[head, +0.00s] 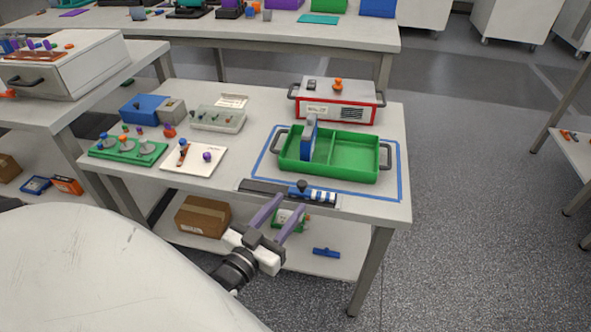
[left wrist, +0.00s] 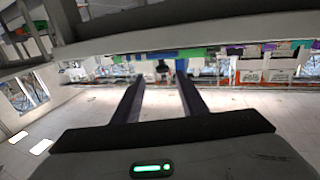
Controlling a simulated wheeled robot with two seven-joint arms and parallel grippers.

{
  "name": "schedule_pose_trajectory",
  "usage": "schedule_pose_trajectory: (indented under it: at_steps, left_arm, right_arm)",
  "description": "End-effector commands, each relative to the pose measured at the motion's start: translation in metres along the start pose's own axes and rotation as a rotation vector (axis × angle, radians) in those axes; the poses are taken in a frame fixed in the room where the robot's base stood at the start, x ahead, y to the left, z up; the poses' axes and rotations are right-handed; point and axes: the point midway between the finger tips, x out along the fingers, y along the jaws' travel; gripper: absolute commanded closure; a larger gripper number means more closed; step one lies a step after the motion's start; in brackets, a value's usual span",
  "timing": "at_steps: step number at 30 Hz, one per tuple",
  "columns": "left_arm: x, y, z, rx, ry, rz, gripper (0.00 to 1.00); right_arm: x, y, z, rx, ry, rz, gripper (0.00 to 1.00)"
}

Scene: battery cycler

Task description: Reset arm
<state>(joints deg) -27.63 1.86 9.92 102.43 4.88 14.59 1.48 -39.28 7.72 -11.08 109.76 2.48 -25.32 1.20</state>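My left gripper (head: 284,206) is at the front edge of the white table (head: 250,170) in the head view. Its two purple fingers are apart with nothing between them. In the left wrist view the two dark fingers (left wrist: 160,80) also stand apart and empty. The finger tips are close to the black rail with a dark knob (head: 262,188) at the table's front edge; I cannot tell whether they touch it. My right gripper is in neither view.
A green tray (head: 350,160) with a blue upright piece stands on the table. Behind it is a red-edged device (head: 318,112). A blue box (head: 144,108), a green board (head: 112,150) and a white board (head: 180,166) are left. Floor right of the table is clear.

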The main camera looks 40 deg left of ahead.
Motion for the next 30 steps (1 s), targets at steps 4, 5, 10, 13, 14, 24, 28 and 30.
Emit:
schedule_pose_trajectory:
  at_steps: [4,5,10,13,14,24,28,30]
  left_arm:
    - [-0.012,0.0,0.0,-0.001,0.001,0.0,0.61]
    - [-0.013,0.0,-0.001,-0.001,0.001,0.0,0.61]
    - [-0.014,0.0,-0.001,-0.001,0.002,0.0,0.61]
    - [-0.014,0.0,-0.001,-0.001,0.002,0.0,0.61]
    - [-0.014,0.0,-0.001,-0.001,0.002,0.0,0.61]
    - [-0.015,0.006,0.006,-0.001,-0.027,0.014,0.61]
    - [-0.031,0.04,0.043,0.001,-0.184,0.09,0.61]
    - [-0.05,0.067,0.072,0.009,-0.312,0.151,0.61]
  right_arm:
    - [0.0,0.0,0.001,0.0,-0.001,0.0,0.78]
    - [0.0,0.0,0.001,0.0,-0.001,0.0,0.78]
    - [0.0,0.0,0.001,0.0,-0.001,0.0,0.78]
    - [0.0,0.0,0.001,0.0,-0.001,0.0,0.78]
    - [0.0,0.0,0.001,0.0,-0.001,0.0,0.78]
    - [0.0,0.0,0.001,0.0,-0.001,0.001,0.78]
    - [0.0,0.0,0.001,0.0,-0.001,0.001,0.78]
    - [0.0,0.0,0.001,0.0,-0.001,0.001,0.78]
